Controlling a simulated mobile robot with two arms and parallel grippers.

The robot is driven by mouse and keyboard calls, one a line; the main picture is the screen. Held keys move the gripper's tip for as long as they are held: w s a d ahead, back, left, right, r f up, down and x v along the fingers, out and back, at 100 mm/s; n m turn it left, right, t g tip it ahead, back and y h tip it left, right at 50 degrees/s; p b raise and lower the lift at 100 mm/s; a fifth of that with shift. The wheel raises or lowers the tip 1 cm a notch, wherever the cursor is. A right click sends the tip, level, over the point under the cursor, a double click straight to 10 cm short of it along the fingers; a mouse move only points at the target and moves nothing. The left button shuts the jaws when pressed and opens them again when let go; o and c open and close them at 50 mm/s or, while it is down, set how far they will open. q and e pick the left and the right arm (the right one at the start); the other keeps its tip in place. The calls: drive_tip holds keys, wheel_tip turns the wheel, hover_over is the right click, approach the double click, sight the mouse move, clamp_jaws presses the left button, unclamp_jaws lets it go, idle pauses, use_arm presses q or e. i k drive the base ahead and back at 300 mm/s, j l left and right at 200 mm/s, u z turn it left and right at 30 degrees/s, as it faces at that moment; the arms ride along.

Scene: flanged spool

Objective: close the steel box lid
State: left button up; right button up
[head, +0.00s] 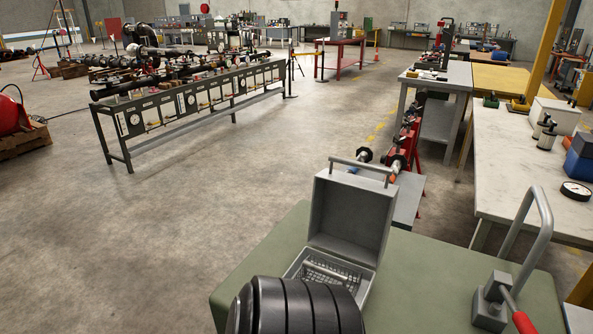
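The steel box (287,272) stands on a green-topped table. Its grey lid (350,222) is open and stands roughly upright at the back of the box, with a bar handle (362,169) along its top edge. A perforated metal tray or basket (335,275) shows inside the box. A dark ribbed cylinder (300,308) in the foreground hides the front of the box; I cannot tell whether it touches it. Neither of my grippers is in view.
The green table (420,275) has bare room right of the box. A grey clamp-like tool with a tall bent bar (535,235) and a red handle (523,323) stands at its right. A white-topped bench (510,180) with a gauge (575,191) lies beyond.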

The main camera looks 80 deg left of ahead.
sight(351, 216)
drive_tip(key=u, duration=2.15)
